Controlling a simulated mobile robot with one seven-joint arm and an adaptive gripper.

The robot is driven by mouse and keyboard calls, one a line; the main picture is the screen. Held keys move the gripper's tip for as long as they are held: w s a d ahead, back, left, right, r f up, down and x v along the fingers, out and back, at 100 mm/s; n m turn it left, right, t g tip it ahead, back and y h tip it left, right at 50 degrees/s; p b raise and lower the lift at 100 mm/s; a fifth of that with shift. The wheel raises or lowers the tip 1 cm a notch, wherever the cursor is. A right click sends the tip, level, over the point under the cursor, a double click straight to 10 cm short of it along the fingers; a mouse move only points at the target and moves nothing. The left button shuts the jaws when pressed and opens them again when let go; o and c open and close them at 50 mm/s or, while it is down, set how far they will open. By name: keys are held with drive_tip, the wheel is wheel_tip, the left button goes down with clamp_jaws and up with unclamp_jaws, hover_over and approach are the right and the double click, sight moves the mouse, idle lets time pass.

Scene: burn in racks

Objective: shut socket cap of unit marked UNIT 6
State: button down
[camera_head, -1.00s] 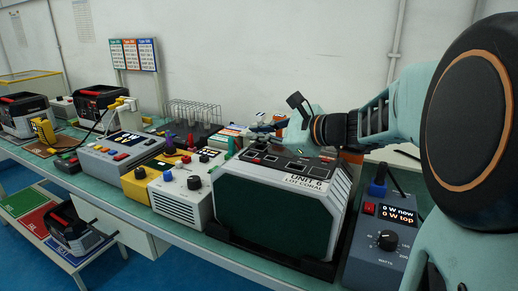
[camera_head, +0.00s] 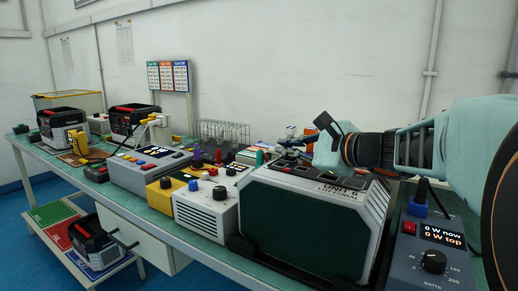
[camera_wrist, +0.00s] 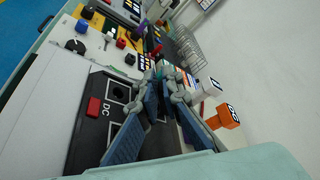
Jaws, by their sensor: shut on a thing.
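The unit marked UNIT 6 (camera_head: 304,225) is a large pale grey box with a dark green front, standing on the bench in the head view. In the wrist view its dark top panel (camera_wrist: 82,135) shows a red switch (camera_wrist: 93,106), round sockets and DC lettering. My gripper (camera_head: 290,143) is low over the back of the unit's top. In the wrist view my gripper (camera_wrist: 162,85) has its fingers close together at that panel. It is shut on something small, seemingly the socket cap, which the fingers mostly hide. I cannot tell the cap's angle.
A blue-grey watt meter (camera_head: 435,245) stands right of the unit, reading 0 W. The wall is behind the bench.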

drive_tip(key=shift+d+r, duration=0.1)
drive_tip(key=shift+r, duration=0.05)
drive_tip(key=c, duration=2.1)
unclamp_jaws()
